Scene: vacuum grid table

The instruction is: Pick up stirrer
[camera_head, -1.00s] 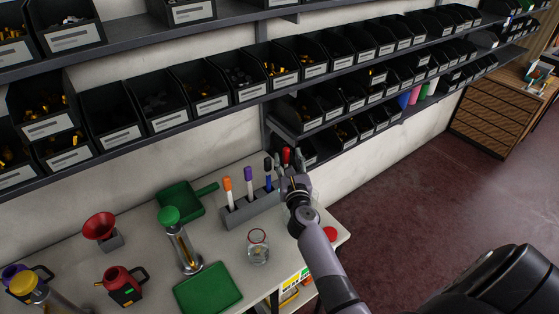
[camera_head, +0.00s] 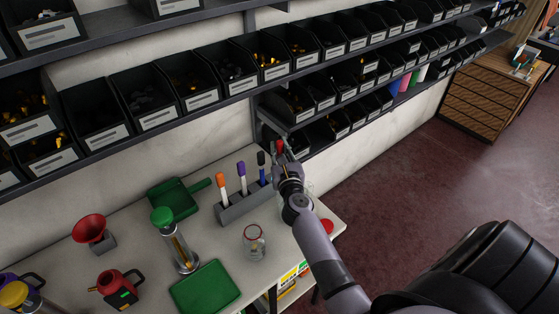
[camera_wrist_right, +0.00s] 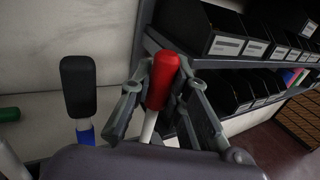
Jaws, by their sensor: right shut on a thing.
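The stirrer with a red handle (camera_head: 281,145) and white shaft is held at the right end of the grey rack (camera_head: 230,212). My right gripper (camera_head: 283,153) is around it; the right wrist view shows the red handle (camera_wrist_right: 162,80) upright between both fingers (camera_wrist_right: 160,100), with the white shaft going down. The stirrer's lower end is hidden behind my gripper, so I cannot tell if it is clear of the rack. My left gripper is not in view.
Handles in orange (camera_head: 219,180), purple (camera_head: 241,169) and black (camera_head: 261,158) stand in the rack to the left. A glass jar (camera_head: 254,243) stands in front of it. A shelf of black bins (camera_head: 293,104) lies close behind my right gripper. The table's right edge is near.

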